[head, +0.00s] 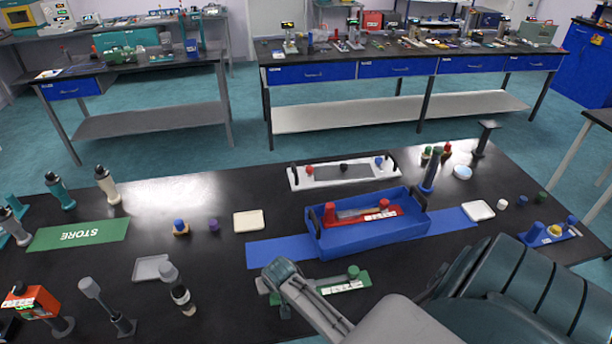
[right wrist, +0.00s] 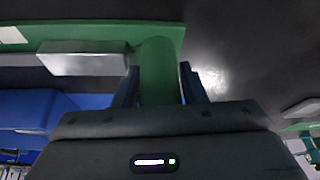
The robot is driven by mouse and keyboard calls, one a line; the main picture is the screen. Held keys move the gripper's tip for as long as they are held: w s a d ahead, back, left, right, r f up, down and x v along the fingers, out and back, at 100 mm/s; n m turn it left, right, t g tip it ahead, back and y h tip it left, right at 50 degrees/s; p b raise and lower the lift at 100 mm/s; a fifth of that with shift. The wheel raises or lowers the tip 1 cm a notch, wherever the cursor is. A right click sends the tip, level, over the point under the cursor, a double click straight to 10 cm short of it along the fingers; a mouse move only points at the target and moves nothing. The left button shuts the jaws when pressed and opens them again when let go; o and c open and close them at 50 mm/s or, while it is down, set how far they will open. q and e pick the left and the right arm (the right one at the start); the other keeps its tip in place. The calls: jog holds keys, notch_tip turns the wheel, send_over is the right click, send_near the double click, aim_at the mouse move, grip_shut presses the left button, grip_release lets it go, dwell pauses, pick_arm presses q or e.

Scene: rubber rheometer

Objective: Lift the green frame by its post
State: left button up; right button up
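The green frame (head: 349,286) is at the front middle of the black bench, just in front of the blue tray. One green post (head: 353,271) shows at its right end, and a pale bar lies along it. My right gripper (head: 278,288) is over its left end and hides the post there. In the right wrist view that green post (right wrist: 159,72) stands between the two fingers of my right gripper (right wrist: 159,84), which lie against its sides. A grey metal block (right wrist: 82,60) sits beside it. I cannot tell any gap under the frame. My left gripper is out of view.
The blue tray (head: 376,239) holds a red frame (head: 360,213). A white frame (head: 338,183) lies behind it. A grey plate (head: 150,268) and several upright tools stand to the left, near the green STORE mat (head: 52,237).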

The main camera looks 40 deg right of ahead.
jog(key=c, duration=0.8)
jog(key=shift+w+r, duration=0.1)
